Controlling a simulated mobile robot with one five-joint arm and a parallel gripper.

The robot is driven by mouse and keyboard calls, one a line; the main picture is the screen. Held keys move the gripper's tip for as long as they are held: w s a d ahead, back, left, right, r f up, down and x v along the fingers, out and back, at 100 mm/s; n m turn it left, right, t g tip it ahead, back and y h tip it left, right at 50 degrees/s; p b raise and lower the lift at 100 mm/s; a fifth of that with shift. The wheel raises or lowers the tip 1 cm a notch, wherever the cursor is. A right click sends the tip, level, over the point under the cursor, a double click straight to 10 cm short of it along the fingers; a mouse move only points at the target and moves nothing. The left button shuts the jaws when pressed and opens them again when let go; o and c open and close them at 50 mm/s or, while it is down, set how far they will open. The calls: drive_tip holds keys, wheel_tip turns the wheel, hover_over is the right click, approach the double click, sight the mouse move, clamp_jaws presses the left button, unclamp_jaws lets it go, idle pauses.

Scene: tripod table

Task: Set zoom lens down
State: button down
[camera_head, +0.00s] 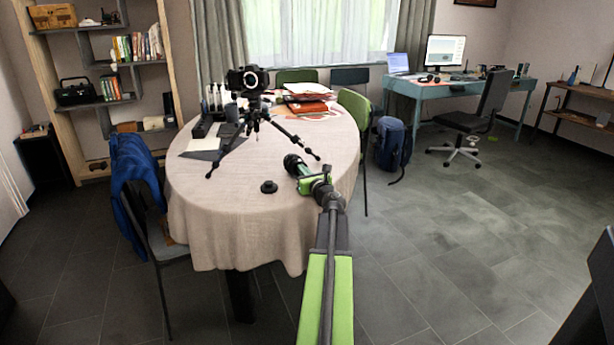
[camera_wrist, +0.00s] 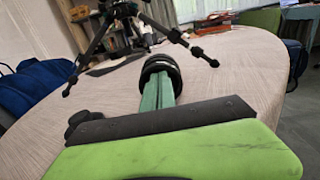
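The zoom lens (camera_head: 292,161) is a dark ribbed cylinder at the tip of my gripper (camera_head: 301,173), over the right part of the round table (camera_head: 225,235). In the wrist view the black lens (camera_wrist: 160,68) sits at the end of the green fingers of my gripper (camera_wrist: 159,88), which look shut on it. I cannot tell whether the lens touches the cloth. A small black round piece (camera_head: 269,187) lies on the table left of my gripper.
A camera on a black tripod (camera_head: 252,110) stands on the table, one leg reaching close to the lens. Papers and an orange-red book (camera_head: 306,107) lie at the back. The front of the cloth is clear. A chair with a blue jacket (camera_head: 137,180) stands at the left.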

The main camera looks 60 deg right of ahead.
drive_tip(key=x, duration=0.2)
drive_tip(key=shift+w+d+f, duration=0.1)
drive_tip(key=shift+w+d, duration=0.15)
drive_tip(key=shift+w, duration=0.05)
drive_tip(key=shift+s+a, duration=0.1)
drive_tip(key=shift+a, duration=0.05)
drive_tip(key=shift+s+a, duration=0.2)
drive_tip(key=shift+s, duration=0.15)
drive_tip(key=v, duration=1.3)
